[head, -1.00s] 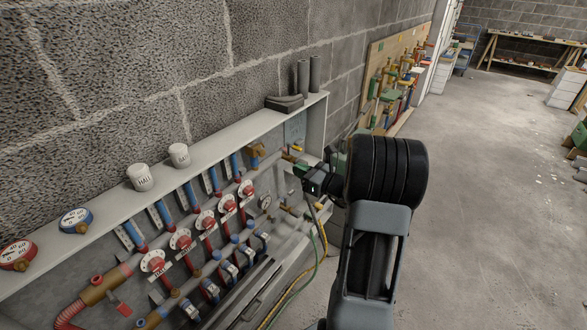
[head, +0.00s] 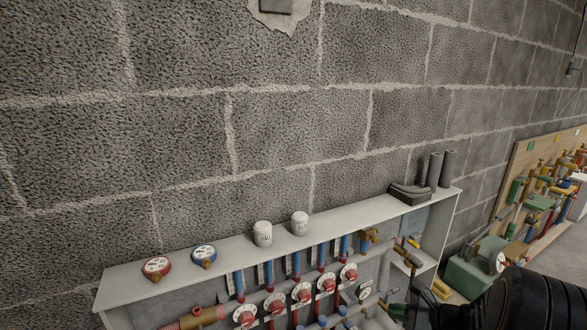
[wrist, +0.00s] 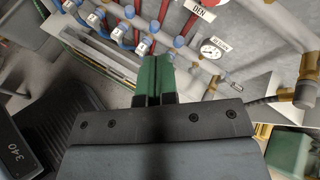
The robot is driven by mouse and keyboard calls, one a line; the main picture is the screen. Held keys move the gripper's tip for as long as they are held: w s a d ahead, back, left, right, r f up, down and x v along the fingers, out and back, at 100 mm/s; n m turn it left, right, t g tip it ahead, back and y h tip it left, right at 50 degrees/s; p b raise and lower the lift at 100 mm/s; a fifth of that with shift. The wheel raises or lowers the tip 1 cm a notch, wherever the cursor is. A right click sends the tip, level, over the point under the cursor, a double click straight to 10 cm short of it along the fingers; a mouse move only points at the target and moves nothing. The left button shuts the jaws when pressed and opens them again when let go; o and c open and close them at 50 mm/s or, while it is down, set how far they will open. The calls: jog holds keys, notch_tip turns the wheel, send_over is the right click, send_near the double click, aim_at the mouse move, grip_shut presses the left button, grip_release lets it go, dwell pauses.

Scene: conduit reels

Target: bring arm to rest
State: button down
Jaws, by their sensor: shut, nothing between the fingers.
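My gripper (wrist: 153,80) shows in the wrist view with its two green fingers together and nothing between them. Beyond the fingertips is the open manifold cabinet, with blue-capped valves, red pipes and a small round gauge (wrist: 213,48). In the head view my black arm reaches in from the lower right corner, and its end is by the right end of the cabinet (head: 115,292). The fingertips are hard to make out there. I cannot tell whether they touch anything.
Two pressure gauges, red (head: 157,266) and blue (head: 204,255), two white pots (head: 263,233) and dark pipe insulation (head: 411,194) sit on the cabinet top. A green pump (head: 470,278) stands right of it, below a tool board (head: 530,150). The block wall is behind.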

jog(key=s+a+r+n+g+h+p, duration=0.25)
jog(key=s+n+g, duration=0.2)
jog(key=n, duration=0.25)
jog(key=s+a+r+n+g+h+p, duration=0.1)
jog(key=s+a+r+n+g+h, duration=0.2)
jog(key=s+n, duration=0.35)
jog(key=s+a+r+n+t+h+p, duration=0.2)
jog(key=a+r+n+h+p, duration=0.1)
jog(key=r+n, duration=0.5)
jog(key=shift+s+a+r+t+h, duration=0.35)
jog(key=shift+a+r+h, duration=0.15)
jog(key=shift+a, duration=0.6)
